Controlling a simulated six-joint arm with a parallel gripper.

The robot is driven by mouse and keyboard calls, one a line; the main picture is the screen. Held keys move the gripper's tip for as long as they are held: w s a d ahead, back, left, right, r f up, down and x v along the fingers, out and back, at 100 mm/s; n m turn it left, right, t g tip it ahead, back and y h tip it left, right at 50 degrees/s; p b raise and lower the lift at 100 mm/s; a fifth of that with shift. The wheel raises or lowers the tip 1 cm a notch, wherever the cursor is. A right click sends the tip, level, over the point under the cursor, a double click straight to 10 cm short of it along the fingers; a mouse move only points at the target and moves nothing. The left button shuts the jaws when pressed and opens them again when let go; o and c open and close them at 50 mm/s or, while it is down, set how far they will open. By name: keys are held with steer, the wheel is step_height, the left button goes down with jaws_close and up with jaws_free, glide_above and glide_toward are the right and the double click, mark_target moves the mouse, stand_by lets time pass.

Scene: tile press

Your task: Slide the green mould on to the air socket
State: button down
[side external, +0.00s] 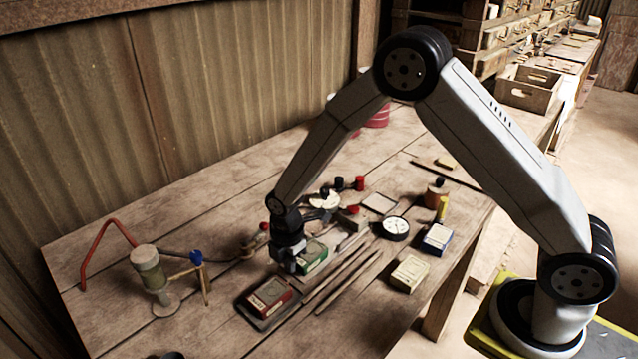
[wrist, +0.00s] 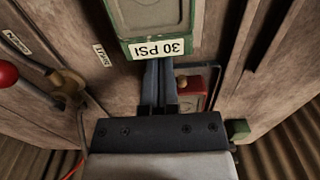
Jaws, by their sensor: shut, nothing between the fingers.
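The green mould (side external: 314,257) lies on the bench beside my gripper (side external: 291,266). In the wrist view the green mould (wrist: 155,18) is at the top, its "30 PSI" label facing me. My gripper (wrist: 160,65) is shut and empty, its fingertips at the mould's labelled end. Whether they touch it I cannot tell. A brass fitting (wrist: 68,84) with a thin hose is at the left of the wrist view and may be the air socket. It also shows in the side view (side external: 249,249), left of my gripper.
A red mould (side external: 270,294) sits on a dark plate in front of my gripper. Wooden strips (side external: 345,277) lie right of it. A cream mould (side external: 409,273), a blue mould (side external: 437,238) and a round gauge (side external: 396,228) stand farther right. A lamp-like stand (side external: 150,272) is at the left.

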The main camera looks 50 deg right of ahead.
mark_target(323, 243)
steer(key=shift+f, duration=0.5)
steer(key=d, duration=1)
steer(key=shift+d, duration=0.4)
steer(key=shift+r, duration=0.2)
steer(key=shift+a+r, duration=0.1)
steer(key=shift+r, duration=4.7)
